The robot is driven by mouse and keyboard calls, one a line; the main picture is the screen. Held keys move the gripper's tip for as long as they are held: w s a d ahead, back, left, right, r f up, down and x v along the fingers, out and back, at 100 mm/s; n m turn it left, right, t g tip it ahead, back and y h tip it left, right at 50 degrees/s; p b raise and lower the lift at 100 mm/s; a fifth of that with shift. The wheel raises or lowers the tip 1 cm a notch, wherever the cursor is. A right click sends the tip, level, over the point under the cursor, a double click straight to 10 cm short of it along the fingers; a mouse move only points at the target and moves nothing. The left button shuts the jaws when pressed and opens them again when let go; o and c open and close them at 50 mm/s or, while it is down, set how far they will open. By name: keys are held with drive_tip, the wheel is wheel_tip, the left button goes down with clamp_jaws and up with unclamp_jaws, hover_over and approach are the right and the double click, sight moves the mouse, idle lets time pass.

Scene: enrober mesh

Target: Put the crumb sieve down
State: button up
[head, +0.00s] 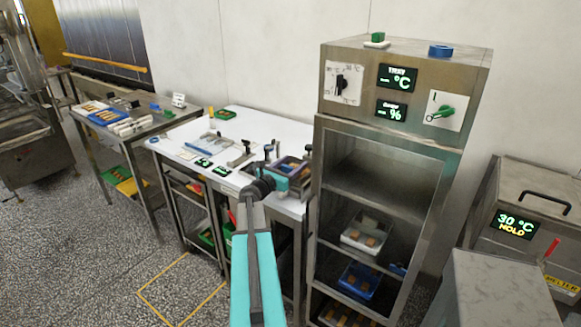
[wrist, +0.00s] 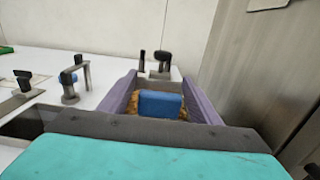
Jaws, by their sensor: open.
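My gripper (head: 264,186) is at the front right of the white worktop (head: 185,150), close to a purple-walled tray (head: 297,184). The jaws are open; the fingertips are too small and dark to make out. In the wrist view the purple tray (wrist: 193,100) lies just beyond a dark grey bar and a teal part of mine. It holds golden crumbs (wrist: 134,104) and a blue block (wrist: 160,103). I cannot tell which thing is the crumb sieve. The near end of the tray is hidden behind my own parts.
A tall steel cabinet (head: 330,205) stands right beside the worktop, with trays on its lower shelves. Small upright dark tools (wrist: 161,62) stand behind the purple tray, and a bracket (wrist: 75,80) stands to its left.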

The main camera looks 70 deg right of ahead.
drive_tip(key=b+v, duration=0.3)
drive_tip(key=v, duration=0.9)
idle(0.8)
drive_tip(key=w+a+f+m+t+y, duration=0.1)
drive_tip(key=w+a+f+m+y, duration=0.2)
drive_tip(key=a+f, duration=0.7)
drive_tip(key=w+a+f+m+t+y, duration=0.1)
drive_tip(key=w+a+f+m+y, duration=0.2)
drive_tip(key=a+f, duration=0.75)
drive_tip(key=w+a+f+m+t+y, duration=0.15)
drive_tip(key=w+a+f, duration=0.5)
drive_tip(key=f, duration=0.65)
drive_tip(key=s+a+f+m+g+y, duration=0.1)
drive_tip(key=s+a+f+y, duration=0.1)
drive_tip(key=a+f, duration=0.35)
drive_tip(key=s+a+f+m+y, duration=0.1)
drive_tip(key=s+a+f+y, duration=0.15)
drive_tip(key=a, duration=0.65)
drive_tip(key=s+a+f+m+g+y, duration=0.1)
drive_tip(key=a+f, duration=0.3)
drive_tip(key=a, duration=0.4)
drive_tip(key=s+a+f+m+g+y, duration=0.1)
drive_tip(key=s+a+f+m+y, duration=0.1)
drive_tip(key=s+a, duration=0.3)
drive_tip(key=s+a+f+m+g+y, duration=0.1)
drive_tip(key=s+a+f, duration=0.3)
drive_tip(key=a, duration=0.9)
drive_tip(key=shift+s+a+m+g+y, duration=0.35)
drive_tip(key=shift+s+m+y, duration=0.35)
drive_tip(key=shift+s, duration=0.35)
